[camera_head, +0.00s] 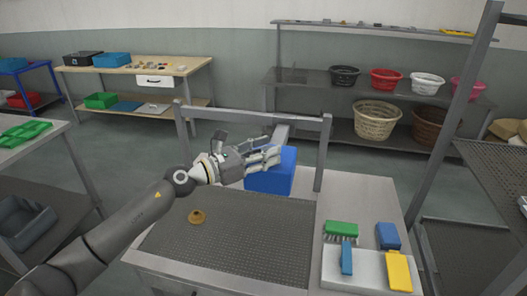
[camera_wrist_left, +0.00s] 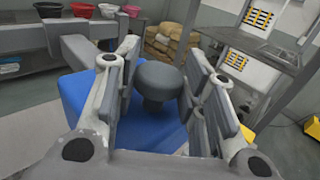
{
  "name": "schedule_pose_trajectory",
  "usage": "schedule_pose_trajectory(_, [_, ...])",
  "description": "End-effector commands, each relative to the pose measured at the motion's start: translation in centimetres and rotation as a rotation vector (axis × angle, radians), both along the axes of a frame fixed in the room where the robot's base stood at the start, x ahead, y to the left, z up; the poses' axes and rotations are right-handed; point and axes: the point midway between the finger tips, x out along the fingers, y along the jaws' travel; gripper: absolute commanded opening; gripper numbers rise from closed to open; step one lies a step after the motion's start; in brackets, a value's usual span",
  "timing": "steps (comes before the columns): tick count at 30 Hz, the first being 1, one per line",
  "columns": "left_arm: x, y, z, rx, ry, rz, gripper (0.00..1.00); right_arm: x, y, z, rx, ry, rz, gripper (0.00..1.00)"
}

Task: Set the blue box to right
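The blue box (camera_head: 268,180) stands at the back of the perforated grey worktop, towards its right side. In the left wrist view the blue box (camera_wrist_left: 75,95) lies beneath my fingers, and a round grey knob (camera_wrist_left: 158,78) stands up from it. My left gripper (camera_head: 270,155) reaches in from the left, at the top of the box. In the left wrist view my left gripper (camera_wrist_left: 160,90) is open, with its fingers on either side of the knob and gaps showing. My right gripper is not in view.
A grey frame (camera_head: 320,150) rises around the worktop's back. A small brown round piece (camera_head: 197,216) lies on the worktop (camera_head: 240,245). Shelves with baskets stand behind.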

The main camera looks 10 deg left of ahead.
Motion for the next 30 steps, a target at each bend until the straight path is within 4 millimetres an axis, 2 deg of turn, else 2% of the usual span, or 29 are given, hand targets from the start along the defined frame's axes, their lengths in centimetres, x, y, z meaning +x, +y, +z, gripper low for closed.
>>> schedule_pose_trajectory(1, [-0.2, -0.3, -0.1, -0.001, 0.004, -0.008, 0.44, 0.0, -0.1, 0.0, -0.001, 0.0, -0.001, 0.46])
schedule_pose_trajectory(4, [-0.2, -0.3, -0.1, -0.001, 0.004, -0.007, 0.57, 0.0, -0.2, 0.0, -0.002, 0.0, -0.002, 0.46])
schedule_pose_trajectory(16, [-0.4, 0.3, -0.1, 0.0, 0.003, -0.002, 0.58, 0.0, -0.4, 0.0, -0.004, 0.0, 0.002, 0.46])
schedule_pose_trajectory(20, [-1.6, 1.6, -0.2, 0.002, 0.003, -0.001, 0.58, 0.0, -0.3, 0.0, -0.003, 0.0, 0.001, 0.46])
schedule_pose_trajectory(30, [-6.4, 6.5, -0.3, 0.002, 0.006, -0.004, 0.58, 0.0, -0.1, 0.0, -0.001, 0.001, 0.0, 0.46])
